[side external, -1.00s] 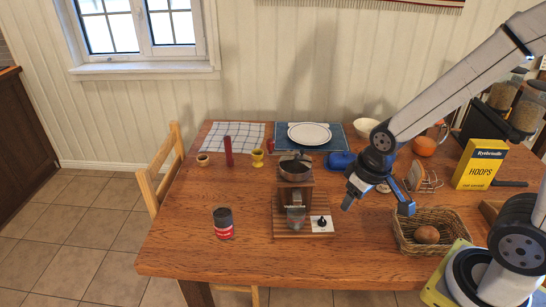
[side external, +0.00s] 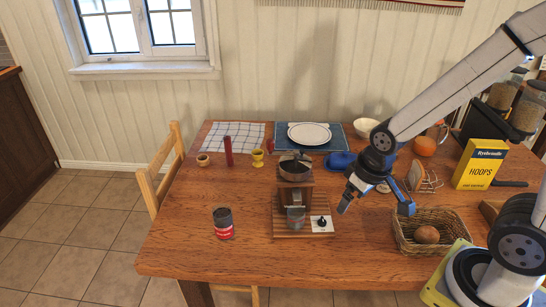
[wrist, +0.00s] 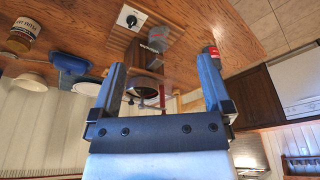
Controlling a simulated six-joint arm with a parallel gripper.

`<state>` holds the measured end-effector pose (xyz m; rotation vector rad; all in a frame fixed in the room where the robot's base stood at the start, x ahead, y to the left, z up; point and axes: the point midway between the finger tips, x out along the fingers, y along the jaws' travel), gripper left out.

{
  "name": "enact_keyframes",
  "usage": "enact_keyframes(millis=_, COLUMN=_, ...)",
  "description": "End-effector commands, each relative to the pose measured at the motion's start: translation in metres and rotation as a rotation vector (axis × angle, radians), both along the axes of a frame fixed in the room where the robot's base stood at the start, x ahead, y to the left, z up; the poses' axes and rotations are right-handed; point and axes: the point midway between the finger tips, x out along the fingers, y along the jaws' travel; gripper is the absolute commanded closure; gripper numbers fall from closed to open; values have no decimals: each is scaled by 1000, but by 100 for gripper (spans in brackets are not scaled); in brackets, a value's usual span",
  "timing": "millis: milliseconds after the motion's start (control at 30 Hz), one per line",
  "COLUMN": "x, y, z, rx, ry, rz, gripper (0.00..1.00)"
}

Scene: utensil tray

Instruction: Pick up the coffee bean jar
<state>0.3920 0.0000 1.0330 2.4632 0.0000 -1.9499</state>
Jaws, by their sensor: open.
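A small jar (side external: 223,223) with a dark upper part and a red label stands upright at the front left of the wooden table; I take it as the coffee bean jar. In the wrist view the jar (wrist: 213,52) shows partly, close beside the tip of the right-hand finger. My gripper (side external: 375,207) is open and empty above the table, well to the right of the jar. In the wrist view my gripper (wrist: 160,68) has its two fingers wide apart, with nothing between them.
A wooden coffee grinder (side external: 294,190) on a slatted base stands between my gripper and the jar. A wicker basket (side external: 402,240) is at the right, with a yellow cereal box (side external: 480,165) behind it. The table around the jar is clear.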

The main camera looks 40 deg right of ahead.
Motion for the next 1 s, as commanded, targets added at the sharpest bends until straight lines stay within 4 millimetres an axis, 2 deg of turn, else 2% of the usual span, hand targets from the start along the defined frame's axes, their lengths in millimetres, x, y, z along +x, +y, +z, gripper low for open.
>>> enact_keyframes(millis=267, x=2, y=2, z=-2, rx=17, ry=14, rz=-25, gripper=0)
enact_keyframes(millis=467, x=7, y=12, z=-12, rx=89, ry=74, rz=-134, gripper=0)
enact_keyframes(millis=767, x=25, y=44, z=-37, rx=291, ry=230, rz=-424, gripper=0)
enact_keyframes(millis=1000, x=47, y=75, z=-57, rx=469, ry=352, rz=-666, gripper=0)
